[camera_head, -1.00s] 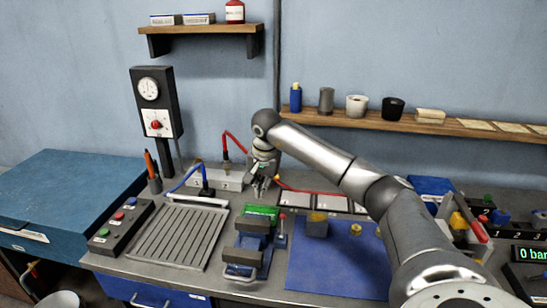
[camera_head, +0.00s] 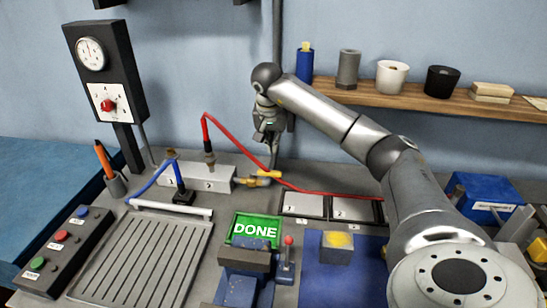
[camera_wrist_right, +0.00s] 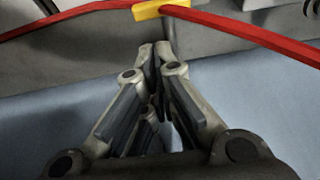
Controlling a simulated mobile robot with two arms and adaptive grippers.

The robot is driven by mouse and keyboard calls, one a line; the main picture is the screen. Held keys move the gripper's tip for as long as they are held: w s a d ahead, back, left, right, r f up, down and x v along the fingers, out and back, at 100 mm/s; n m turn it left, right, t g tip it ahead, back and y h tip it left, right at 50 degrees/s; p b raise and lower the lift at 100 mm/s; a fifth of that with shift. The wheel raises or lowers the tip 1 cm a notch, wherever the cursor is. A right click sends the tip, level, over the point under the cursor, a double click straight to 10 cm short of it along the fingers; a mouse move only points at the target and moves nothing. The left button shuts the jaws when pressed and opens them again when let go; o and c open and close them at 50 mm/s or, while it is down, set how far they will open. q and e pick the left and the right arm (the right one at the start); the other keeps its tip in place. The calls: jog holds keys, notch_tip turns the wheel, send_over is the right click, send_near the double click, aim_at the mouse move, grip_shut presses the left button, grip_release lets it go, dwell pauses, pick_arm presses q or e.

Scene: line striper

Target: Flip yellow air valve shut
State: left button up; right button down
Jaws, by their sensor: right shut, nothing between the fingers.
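The yellow air valve (camera_head: 266,175) sits at the right end of the grey manifold block (camera_head: 207,177), by the back of the bench. Its yellow handle lies roughly level, close to the red hose (camera_head: 235,141). In the right wrist view, a yellow piece (camera_wrist_right: 161,9) shows at the top edge, against the red hose, beyond the fingertips. My right gripper (camera_head: 268,140) is above the valve, apart from it. Its fingers (camera_wrist_right: 160,50) are shut and empty in the wrist view. My left gripper is out of view.
A green DONE panel (camera_head: 255,231) stands behind a blue vise (camera_head: 245,270). A blue hose (camera_head: 152,180) and a ribbed tray (camera_head: 145,262) are at left. A shelf (camera_head: 400,98) with cups runs along the wall. Numbered trays (camera_head: 303,205) lie right of the valve.

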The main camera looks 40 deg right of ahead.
aim_at(265, 173)
jog(key=shift+p+x, duration=1.3)
jog(key=shift+x, duration=3.5)
